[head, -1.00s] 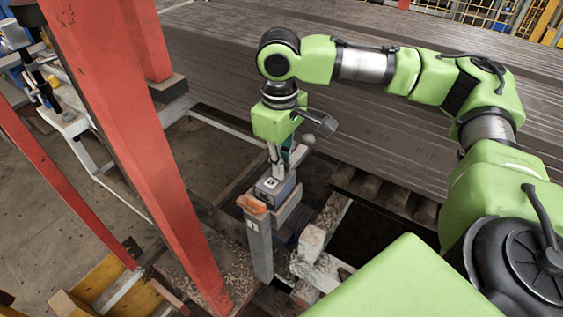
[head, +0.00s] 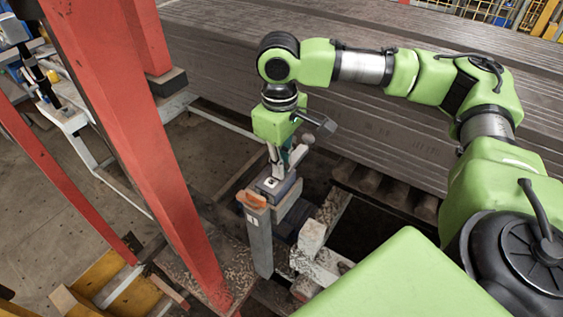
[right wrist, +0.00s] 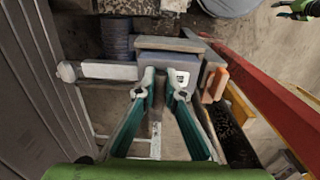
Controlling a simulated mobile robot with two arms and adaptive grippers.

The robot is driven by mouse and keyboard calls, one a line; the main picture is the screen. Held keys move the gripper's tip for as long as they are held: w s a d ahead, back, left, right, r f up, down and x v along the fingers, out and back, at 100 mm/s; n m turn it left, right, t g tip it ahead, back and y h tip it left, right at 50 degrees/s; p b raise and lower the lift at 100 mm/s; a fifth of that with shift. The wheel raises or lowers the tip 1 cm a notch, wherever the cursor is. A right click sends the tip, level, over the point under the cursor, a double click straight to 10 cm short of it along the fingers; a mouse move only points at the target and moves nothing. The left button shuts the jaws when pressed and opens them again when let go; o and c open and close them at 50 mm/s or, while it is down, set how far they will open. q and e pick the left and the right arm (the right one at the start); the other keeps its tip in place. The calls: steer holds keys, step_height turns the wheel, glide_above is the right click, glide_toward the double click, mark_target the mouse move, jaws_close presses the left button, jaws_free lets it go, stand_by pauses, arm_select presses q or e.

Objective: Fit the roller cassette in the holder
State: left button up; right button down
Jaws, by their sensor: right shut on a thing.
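The roller cassette (head: 277,187) is a small grey-blue block with a white label on top. It is beside the top of a grey upright post with an orange piece (head: 253,199), which looks like part of the holder (head: 259,240). My right gripper (head: 278,165) points down from above and is shut on the cassette's top. In the right wrist view, both fingertips (right wrist: 164,84) are at the near edge of the cassette (right wrist: 162,61), with a grey plate (right wrist: 170,44) behind it. I cannot tell whether the cassette is fully seated.
A red column (head: 155,150) stands close left of the post. A stack of long dark beams (head: 370,100) lies behind my right arm. A worn whitish bracket (head: 312,237) juts out right of the post. Open floor (head: 60,205) lies at the left.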

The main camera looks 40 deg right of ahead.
steer(key=shift+f, duration=0.8)
steer(key=c, duration=2)
jaws_free()
steer(key=shift+c, duration=0.2)
step_height(320, 180, up, 12)
steer(key=shift+s+a, duration=0.1)
steer(key=shift+a, duration=0.05)
